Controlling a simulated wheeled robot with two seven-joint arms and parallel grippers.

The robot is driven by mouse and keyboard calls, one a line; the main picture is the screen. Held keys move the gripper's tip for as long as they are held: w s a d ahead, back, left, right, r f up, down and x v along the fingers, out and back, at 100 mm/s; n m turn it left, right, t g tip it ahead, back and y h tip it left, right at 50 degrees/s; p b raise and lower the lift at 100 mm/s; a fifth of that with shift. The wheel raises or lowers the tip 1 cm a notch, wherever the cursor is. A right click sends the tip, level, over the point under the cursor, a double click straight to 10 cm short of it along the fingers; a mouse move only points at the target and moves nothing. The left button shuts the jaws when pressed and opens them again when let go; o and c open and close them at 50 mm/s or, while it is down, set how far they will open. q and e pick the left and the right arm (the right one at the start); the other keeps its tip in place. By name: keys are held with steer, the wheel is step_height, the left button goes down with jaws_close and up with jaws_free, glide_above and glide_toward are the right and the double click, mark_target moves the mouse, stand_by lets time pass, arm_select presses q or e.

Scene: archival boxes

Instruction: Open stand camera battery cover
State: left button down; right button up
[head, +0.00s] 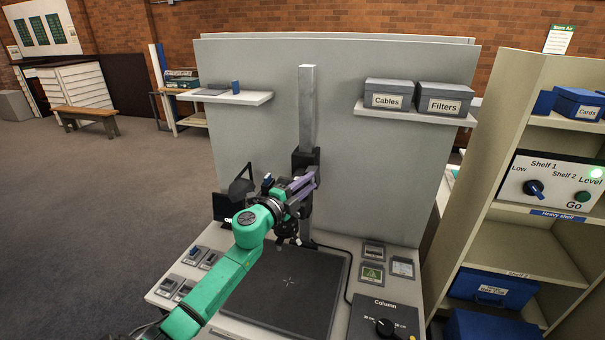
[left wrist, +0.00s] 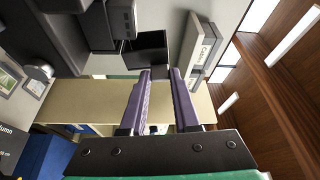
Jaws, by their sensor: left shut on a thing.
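The copy-stand camera on its dark carriage (head: 305,157) is on the grey upright column (head: 307,105), largely hidden behind my left gripper in the head view. My left gripper (head: 311,180) reaches the stand from the left, at the carriage. In the left wrist view its two purple fingers (left wrist: 160,72) lie close together with a narrow gap. Their tips meet a dark square panel (left wrist: 148,48), which seems to be the battery cover, beside the black camera body (left wrist: 110,22). The exact grip contact is too small to see. My right gripper is not in view.
The dark baseboard (head: 287,290) lies below the stand. A Column knob panel (head: 385,318) stands at its right. A wall shelf (head: 415,114) holds Cables and Filters boxes (head: 388,94). A tall shelf unit (head: 520,235) stands at the right. A small monitor (head: 222,208) sits left of the column.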

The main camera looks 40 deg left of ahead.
arm_select(q)
steer(key=shift+w+d+f+m+g+p, duration=0.2)
steer(key=shift+d+m+g+p, duration=0.25)
steer(key=shift+m+p, duration=0.65)
steer(key=shift+w+d+f+m+g+p, duration=0.1)
steer(key=shift+d+f+m+g+p, duration=0.25)
steer(key=shift+m+p, duration=0.75)
steer(key=shift+d, duration=0.15)
steer(key=c, duration=0.6)
jaws_free()
steer(key=shift+c, duration=0.2)
steer(key=shift+r, duration=0.1)
